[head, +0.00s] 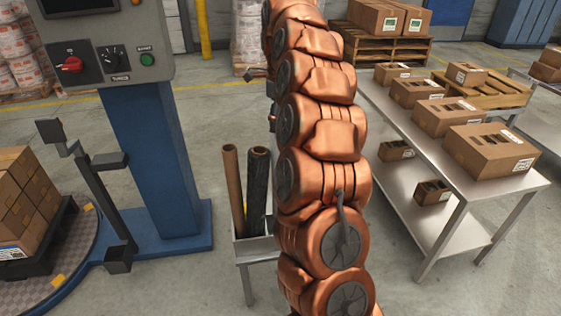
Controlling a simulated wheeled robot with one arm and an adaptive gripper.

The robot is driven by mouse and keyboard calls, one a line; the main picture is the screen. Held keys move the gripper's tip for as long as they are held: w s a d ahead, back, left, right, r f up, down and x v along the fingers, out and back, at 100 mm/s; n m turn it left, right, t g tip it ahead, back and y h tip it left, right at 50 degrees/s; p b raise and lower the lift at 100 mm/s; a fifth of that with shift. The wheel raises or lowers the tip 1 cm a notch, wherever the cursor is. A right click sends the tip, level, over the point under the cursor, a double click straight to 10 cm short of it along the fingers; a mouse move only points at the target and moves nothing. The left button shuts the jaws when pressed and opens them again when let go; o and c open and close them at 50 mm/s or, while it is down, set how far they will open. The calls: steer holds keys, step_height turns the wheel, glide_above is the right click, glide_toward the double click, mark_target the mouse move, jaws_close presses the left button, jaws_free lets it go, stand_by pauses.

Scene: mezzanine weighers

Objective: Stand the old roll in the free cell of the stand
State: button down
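A grey metal stand (243,256) stands on the floor left of my copper arm. Two upright rolls rise from it: a brown cardboard-coloured tube (233,190) on the left and a black, dark-wrapped roll (257,195) on the right. Both lean slightly. The right part of the stand is hidden behind my arm, so I cannot see a free cell. I cannot tell which roll is the old one. My arm runs up the middle of the view, and my gripper's fingers are not visible.
A blue stretch-wrapper column with a control panel (110,60) stands at left, beside a turntable loaded with boxes (25,205). A steel two-tier table (390,120) with several cartons stands at right. A yellow post (203,30) and pallets are behind. Floor between stand and table is partly clear.

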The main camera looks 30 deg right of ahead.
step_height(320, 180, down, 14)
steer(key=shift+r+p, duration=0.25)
steer(key=shift+p, duration=0.05)
stand_by(0.6)
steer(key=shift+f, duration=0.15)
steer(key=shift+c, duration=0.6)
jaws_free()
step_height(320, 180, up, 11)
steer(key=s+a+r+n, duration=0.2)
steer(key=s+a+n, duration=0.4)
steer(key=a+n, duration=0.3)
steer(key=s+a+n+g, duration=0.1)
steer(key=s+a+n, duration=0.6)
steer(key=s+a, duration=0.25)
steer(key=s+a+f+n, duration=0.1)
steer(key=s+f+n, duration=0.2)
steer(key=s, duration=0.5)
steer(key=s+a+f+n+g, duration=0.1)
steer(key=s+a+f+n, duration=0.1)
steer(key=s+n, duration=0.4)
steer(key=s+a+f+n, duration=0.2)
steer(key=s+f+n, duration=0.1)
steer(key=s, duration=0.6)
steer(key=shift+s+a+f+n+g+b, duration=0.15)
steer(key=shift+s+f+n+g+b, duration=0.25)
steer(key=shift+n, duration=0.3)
